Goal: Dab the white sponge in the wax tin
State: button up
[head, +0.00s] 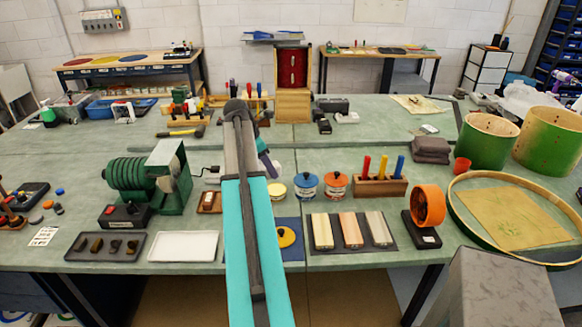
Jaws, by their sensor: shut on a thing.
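A small round tin with a pale yellow top (277,190), which looks like the wax tin, stands mid-bench just right of my teal arm. My gripper (269,166) shows only in part, behind and to the right of my arm, close to the tin's far side. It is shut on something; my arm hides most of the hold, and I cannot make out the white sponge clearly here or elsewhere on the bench. Whether anything touches the wax cannot be told.
A blue tin (306,186) and an orange tin (336,184) stand right of the pale tin. A wooden block with coloured handles (366,186), a mat of three bars (352,232) and an orange roll (428,205) are further right. A green machine (150,178) and white tray (183,247) are left.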

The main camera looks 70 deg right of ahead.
jog(key=w+a+f+n+t+h+b, duration=0.1)
jog(key=w+a+f+n, duration=0.15)
jog(key=w+a, duration=1.15)
jog(key=w+a+f+n+t+b, duration=0.1)
jog(key=w+a+n, duration=0.2)
jog(key=w+a, duration=1.15)
jog(key=w+a+f+b, duration=0.1)
jog(key=w+a, duration=0.1)
jog(key=a, duration=0.8)
jog(key=w+a+f, duration=0.1)
jog(key=w+a, duration=0.2)
jog(key=a, duration=0.6)
jog(key=s+a+f+m+g, duration=0.1)
jog(key=s+a+m, duration=0.2)
jog(key=a, duration=1.2)
jog(key=shift+a+f+m+g+b, duration=0.2)
jog(key=shift+a+m+g+b, duration=0.2)
jog(key=shift+m, duration=0.05)
